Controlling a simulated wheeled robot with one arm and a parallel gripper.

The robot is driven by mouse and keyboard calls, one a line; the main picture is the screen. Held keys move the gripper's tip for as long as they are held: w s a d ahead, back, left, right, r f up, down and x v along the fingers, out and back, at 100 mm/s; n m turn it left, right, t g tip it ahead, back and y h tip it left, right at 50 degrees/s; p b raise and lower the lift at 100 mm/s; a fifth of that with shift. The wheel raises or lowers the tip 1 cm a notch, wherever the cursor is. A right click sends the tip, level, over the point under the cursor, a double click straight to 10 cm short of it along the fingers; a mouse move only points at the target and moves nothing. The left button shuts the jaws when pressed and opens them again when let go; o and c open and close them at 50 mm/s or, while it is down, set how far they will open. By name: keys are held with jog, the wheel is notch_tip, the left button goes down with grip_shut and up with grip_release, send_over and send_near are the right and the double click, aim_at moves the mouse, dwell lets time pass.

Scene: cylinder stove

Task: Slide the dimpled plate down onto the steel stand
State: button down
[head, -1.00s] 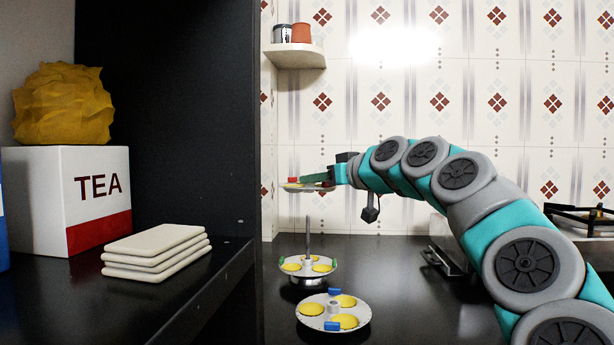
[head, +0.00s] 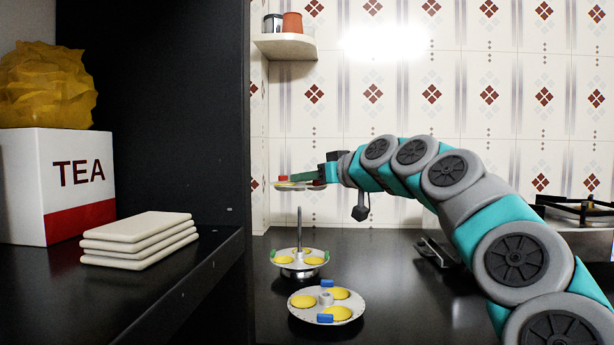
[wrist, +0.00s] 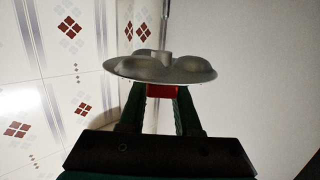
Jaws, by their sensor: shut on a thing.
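My gripper (head: 322,177) is shut on a red tab of a dimpled plate (head: 297,186) and holds it up in the air, roughly level. In the wrist view the plate (wrist: 160,71) shows bulging dimples and a short hub, with the red tab (wrist: 163,91) between the green fingers. The steel stand's upright rod (head: 300,228) rises below it. The rod's top looks just under the plate, with a gap between them. A plate with green tabs and yellow filling (head: 287,260) sits low around the rod. Part of the rod (wrist: 168,8) shows beyond the hub in the wrist view.
A plate with blue tabs (head: 297,316) lies on the dark counter (head: 400,290) in front of the stand. A dark cabinet wall (head: 200,120) stands close on the left. A small wall shelf (head: 290,48) is above and behind. A stove (head: 570,215) is at right.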

jog(key=shift+f+b, duration=4.75)
jog(key=shift+f, duration=1.95)
jog(key=shift+f+b, duration=0.3)
jog(key=shift+f, duration=0.1)
jog(key=c, duration=0.5)
grip_release()
jog(key=shift+p+v, duration=0.3)
jog(key=shift+v, duration=3.65)
